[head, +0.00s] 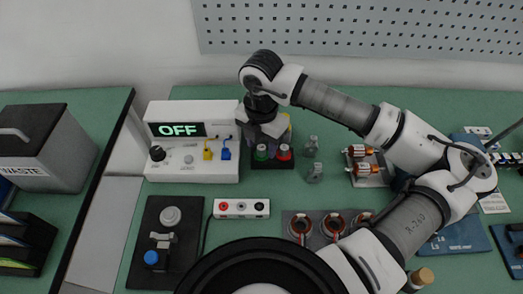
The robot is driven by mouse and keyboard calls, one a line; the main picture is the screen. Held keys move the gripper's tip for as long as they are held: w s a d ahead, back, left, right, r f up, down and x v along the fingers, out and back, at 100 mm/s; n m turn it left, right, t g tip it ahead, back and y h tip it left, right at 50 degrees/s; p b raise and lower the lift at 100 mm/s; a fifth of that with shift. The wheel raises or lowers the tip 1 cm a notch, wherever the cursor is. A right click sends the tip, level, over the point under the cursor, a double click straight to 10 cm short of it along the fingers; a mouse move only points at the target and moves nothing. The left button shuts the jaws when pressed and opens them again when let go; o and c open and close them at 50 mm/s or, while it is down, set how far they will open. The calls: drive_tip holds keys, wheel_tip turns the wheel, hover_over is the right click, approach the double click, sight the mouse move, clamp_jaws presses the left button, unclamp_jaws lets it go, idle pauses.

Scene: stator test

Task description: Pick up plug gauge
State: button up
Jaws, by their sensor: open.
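My gripper (262,128) points down over a small black stand (287,164) near the middle of the table. The stand holds coloured pieces: a green-ringed one (262,153) and a red-ringed one (283,153) in front, with yellow and purple ones partly hidden behind the gripper. These look like the plug gauges, but I cannot tell for sure which piece the task means. The gripper is open. Its fingertips are dark and small, and I cannot tell whether they touch a piece.
A white tester (190,172) reading OFF stands close left of the gripper. Two small grey-green pieces (313,173) stand right of the stand. Ring-shaped stators (301,226), a white socket strip (241,208) and a black button panel (183,222) lie nearer. A waste bin (62,150) is far left.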

sight(261, 148)
drive_tip(key=shift+f, duration=0.55)
clamp_jaws()
drive_tip(key=shift+r, duration=0.1)
wheel_tip(261, 148, up, 20)
drive_tip(key=b, duration=0.3)
idle(0.4)
